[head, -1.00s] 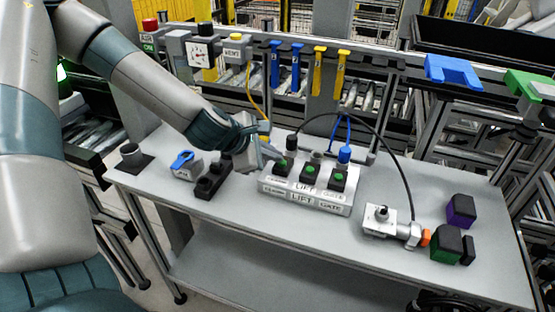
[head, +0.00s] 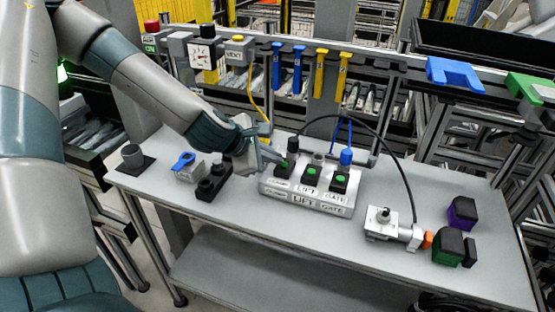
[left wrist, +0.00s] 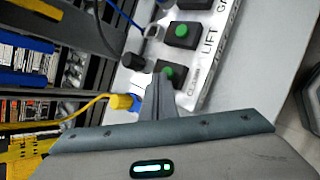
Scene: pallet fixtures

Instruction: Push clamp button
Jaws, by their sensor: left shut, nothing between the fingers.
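A light grey control box (head: 305,200) stands on the table with three black button blocks with green buttons, over CLAMP, LIFT and GATE labels. The clamp button (left wrist: 169,73) is the one at the left end in the head view, and its green cap is partly hidden by my fingers in the left wrist view. My left gripper (head: 280,156) is shut and empty, its tips right at the clamp button block. The tips also show in the left wrist view (left wrist: 160,80). I cannot tell whether they touch the button. My right gripper is not in view.
The lift button (head: 312,172) and gate button (head: 339,178) sit close to the right. Black and blue connectors rise behind the box. A blue-handled valve (head: 184,161) and a black block (head: 212,184) stand left; a cabled grey fixture (head: 385,222) stands right.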

